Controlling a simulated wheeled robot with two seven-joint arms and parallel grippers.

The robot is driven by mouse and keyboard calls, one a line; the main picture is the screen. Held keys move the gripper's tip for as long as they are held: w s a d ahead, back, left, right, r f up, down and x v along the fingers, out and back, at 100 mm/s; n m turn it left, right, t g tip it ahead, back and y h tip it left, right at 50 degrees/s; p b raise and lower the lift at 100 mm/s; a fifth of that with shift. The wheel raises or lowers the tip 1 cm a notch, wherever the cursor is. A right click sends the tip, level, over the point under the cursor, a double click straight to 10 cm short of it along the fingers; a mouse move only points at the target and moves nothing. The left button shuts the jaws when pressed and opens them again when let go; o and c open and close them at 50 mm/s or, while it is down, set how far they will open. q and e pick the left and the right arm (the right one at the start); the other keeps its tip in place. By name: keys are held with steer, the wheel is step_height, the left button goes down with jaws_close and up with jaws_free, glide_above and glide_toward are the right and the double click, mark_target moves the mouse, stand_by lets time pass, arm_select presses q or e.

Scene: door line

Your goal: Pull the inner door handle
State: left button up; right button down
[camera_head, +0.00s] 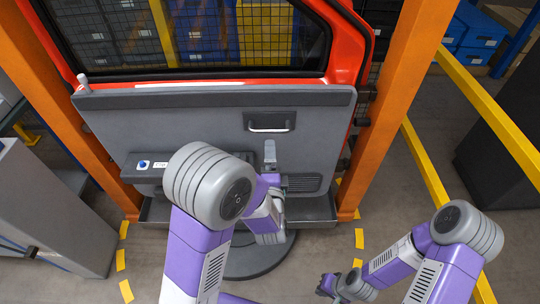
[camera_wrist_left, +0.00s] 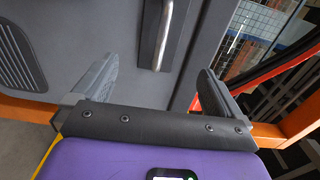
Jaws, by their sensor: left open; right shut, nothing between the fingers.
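The inner door handle (camera_head: 269,127) is a short silver bar in a dark recess on the grey door panel (camera_head: 200,118). In the left wrist view the handle (camera_wrist_left: 164,36) runs up and down at the top, ahead of my left gripper (camera_wrist_left: 160,72). That gripper's fingers are spread and empty, with the handle lying between their lines and apart from them. In the head view my left gripper (camera_head: 270,152) shows just below the handle, partly hidden by my own arm. My right gripper (camera_head: 336,286) is low, away from the door, shut and empty.
The orange-red door frame (camera_head: 345,45) surrounds a window. Orange posts (camera_head: 400,80) stand on both sides. A ledge with a blue button (camera_head: 143,164) juts out at the panel's left. A grey cabinet (camera_head: 50,215) stands left; yellow rails (camera_head: 490,110) run right.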

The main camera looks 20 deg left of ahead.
mark_target(270, 131)
arm_select(q)
steer(key=x, duration=1.1)
steer(key=shift+w, duration=0.2)
jaws_close()
steer(key=shift+s, duration=0.15)
stand_by(0.6)
steer(key=shift+v, duration=0.9)
steer(key=shift+f, duration=0.1)
